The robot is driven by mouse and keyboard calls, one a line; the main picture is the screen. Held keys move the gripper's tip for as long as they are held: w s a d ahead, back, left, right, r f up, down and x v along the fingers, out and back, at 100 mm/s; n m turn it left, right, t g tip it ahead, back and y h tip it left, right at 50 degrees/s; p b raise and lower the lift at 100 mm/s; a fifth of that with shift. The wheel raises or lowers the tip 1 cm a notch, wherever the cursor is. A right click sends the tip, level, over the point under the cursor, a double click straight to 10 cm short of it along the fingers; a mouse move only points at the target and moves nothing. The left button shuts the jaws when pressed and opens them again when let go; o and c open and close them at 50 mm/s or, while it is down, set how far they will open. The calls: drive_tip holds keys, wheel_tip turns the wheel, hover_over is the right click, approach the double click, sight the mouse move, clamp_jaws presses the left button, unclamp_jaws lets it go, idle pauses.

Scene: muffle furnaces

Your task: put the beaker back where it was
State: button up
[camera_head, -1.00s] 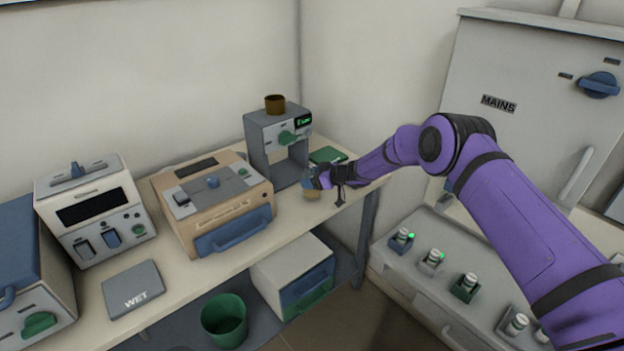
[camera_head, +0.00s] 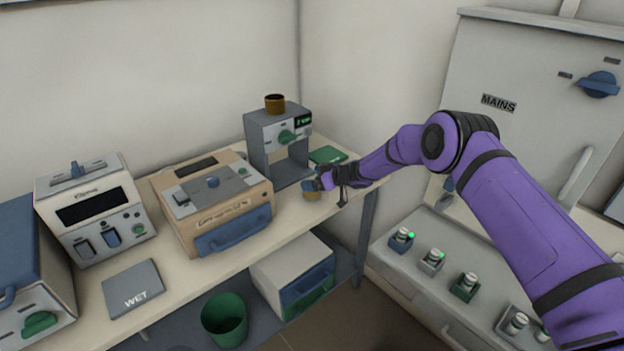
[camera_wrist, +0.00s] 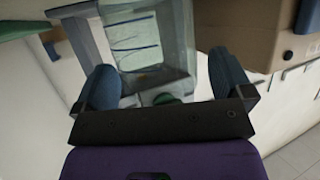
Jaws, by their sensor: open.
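A brown cup-like vessel (camera_head: 274,104) stands upright on top of the grey machine (camera_head: 262,148) at the back of the bench. A small tan object (camera_head: 311,194) sits at the bench's front edge by my gripper (camera_head: 316,185); I cannot tell whether it is the beaker. In the wrist view my gripper (camera_wrist: 165,88) has its two blue fingers wide apart. Between and beyond them is a pale, glassy-looking shape with thin blue lines (camera_wrist: 135,45). I cannot tell whether it is glassware or part of the machine. No hold on anything shows.
A tan furnace (camera_head: 210,198) stands left of the grey machine, and a white unit (camera_head: 95,205) farther left. A green pad (camera_head: 327,155) lies behind my gripper. A grey WET pad (camera_head: 133,290) lies at the front left. A green bin (camera_head: 224,320) stands below the bench.

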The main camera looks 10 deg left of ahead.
drive_tip(key=v, duration=1.1)
drive_tip(key=shift+d+r, duration=0.1)
drive_tip(key=shift+d, duration=0.05)
